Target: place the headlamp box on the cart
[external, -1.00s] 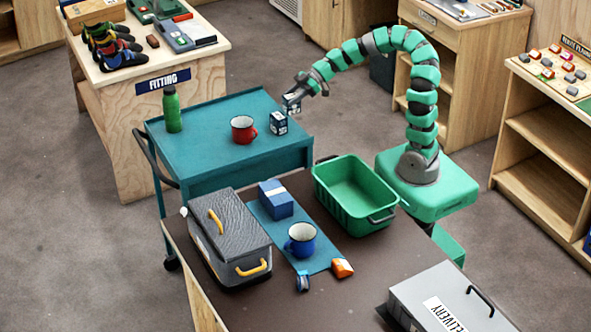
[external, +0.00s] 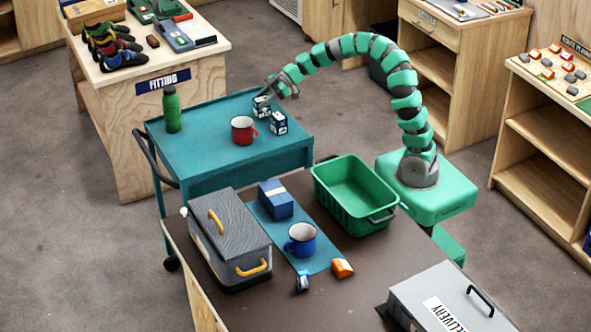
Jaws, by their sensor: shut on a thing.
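The teal cart (external: 205,158) stands left of the middle of the external view. My gripper (external: 268,97) is over the cart's back right part, shut on a small dark box with white markings (external: 261,107), which looks like the headlamp box. The held box is at or just above the cart top; I cannot tell whether it touches. A similar small box (external: 278,123) stands on the cart just in front and to the right of it.
A red mug (external: 243,130) and a green bottle (external: 172,109) stand on the cart. The brown table (external: 330,290) in front holds a green bin (external: 322,195), a grey case (external: 228,245), a blue box (external: 276,199) and a blue mug (external: 301,240). The cart's front left is clear.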

